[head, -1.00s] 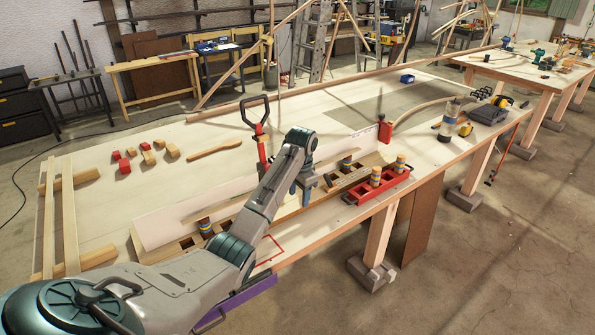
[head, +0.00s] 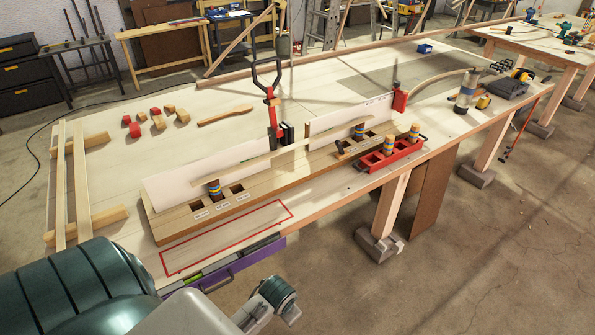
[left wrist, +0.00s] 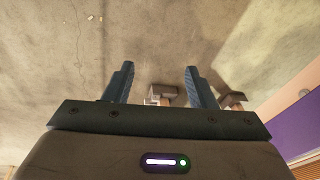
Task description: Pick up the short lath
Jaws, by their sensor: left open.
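Two pale straight laths lie side by side across wooden blocks at the left end of the bench: a left lath (head: 61,190) and a right lath (head: 81,185). They look close in length; I cannot tell for certain which is the short one. Another thin lath (head: 265,153) runs along the peg fixture (head: 180,222), beside white boards. My left gripper (left wrist: 159,68) is open and empty in the left wrist view, with concrete floor beyond it. In the head view my left arm is low in front of the bench, and its fingers do not show. My right gripper is not in view.
A red tray (head: 392,155) with striped pegs, a red clamp (head: 273,110) and small blocks (head: 158,122) are on the bench (head: 130,160). A purple drawer (head: 235,268) hangs under the front edge. A red-outlined area (head: 230,235) at the front is clear.

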